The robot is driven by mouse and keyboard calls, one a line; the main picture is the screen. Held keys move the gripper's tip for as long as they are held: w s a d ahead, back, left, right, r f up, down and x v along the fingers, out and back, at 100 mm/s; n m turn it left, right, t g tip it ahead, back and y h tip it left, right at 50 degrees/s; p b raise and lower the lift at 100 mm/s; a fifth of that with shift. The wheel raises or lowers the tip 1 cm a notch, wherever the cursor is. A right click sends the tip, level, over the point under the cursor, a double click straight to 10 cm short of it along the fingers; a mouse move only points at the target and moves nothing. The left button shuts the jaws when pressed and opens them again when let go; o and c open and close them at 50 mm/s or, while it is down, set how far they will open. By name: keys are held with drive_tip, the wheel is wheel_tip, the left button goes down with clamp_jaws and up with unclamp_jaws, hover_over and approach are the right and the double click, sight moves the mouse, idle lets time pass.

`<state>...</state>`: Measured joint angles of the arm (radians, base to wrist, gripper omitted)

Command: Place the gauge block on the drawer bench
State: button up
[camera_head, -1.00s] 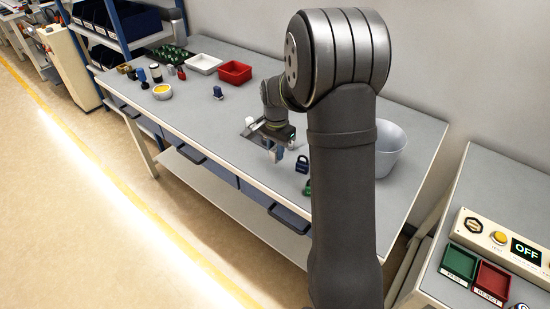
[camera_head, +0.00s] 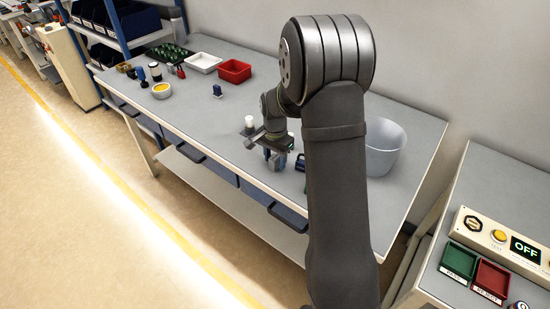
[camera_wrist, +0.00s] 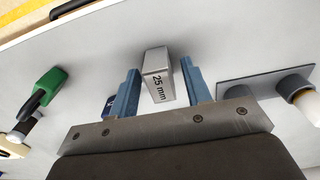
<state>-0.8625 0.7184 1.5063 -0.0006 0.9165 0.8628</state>
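The gauge block (camera_wrist: 158,77), a silver-grey block marked "25 mm", sits between the two blue fingers of my gripper (camera_wrist: 161,92) in the wrist view. A gap shows between the block and the right finger; the left side is closer, and I see no clear contact. My gripper (camera_head: 274,161) is open, low over the front part of the drawer bench (camera_head: 222,122) in the head view. The block cannot be made out clearly there.
A grey plate with a white-topped post (camera_wrist: 297,88) is right of the fingers in the wrist view. A green-and-black item (camera_wrist: 46,88) lies left. A white bucket (camera_head: 384,148), red tray (camera_head: 234,72) and blue-handled stamp (camera_head: 217,91) stand on the bench.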

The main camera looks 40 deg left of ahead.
sight(275, 157)
drive_tip(key=shift+r, duration=0.1)
wheel_tip(275, 157, up, 12)
idle(0.5)
drive_tip(key=shift+f, duration=4.1)
